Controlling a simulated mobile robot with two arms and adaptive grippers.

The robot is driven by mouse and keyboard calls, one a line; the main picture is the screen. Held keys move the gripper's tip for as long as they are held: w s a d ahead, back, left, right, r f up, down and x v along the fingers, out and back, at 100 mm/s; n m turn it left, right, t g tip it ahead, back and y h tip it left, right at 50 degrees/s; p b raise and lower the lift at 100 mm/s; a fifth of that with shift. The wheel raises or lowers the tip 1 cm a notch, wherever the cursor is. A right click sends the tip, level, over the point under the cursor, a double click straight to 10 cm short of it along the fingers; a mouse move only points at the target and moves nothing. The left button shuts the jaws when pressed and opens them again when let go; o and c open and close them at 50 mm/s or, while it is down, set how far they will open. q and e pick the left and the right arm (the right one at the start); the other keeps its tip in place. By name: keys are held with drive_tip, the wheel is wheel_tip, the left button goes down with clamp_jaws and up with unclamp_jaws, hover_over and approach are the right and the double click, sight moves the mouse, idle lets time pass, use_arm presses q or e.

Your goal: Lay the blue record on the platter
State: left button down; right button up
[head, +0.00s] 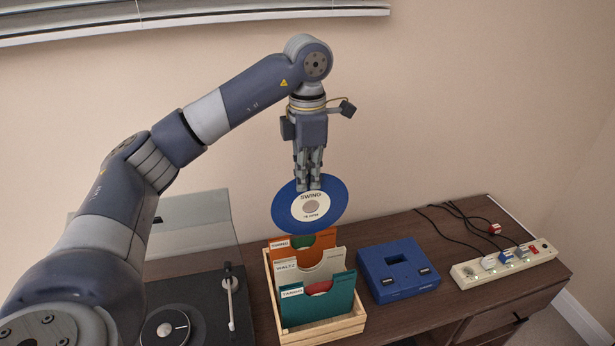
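The blue record (330,208) has a white label reading "SWING". My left gripper (308,186) is shut on its upper part and holds it tilted above the wooden record crate. The record player (190,303) stands at the left of the cabinet, with a dark deck, a pale tonearm (230,298) and a raised clear lid (203,228). My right gripper is not in view.
The wooden crate (336,331) holds orange, white and teal sleeves. A blue box (397,270) with a square recess stands right of it. A power strip (504,262) with plugs and black cables lies farther right. The wall is close behind.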

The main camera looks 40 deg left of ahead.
use_arm(q)
drive_tip(key=shift+r+p, duration=1.95)
drive_tip(key=shift+r, duration=0.45)
drive_tip(key=shift+f, duration=0.15)
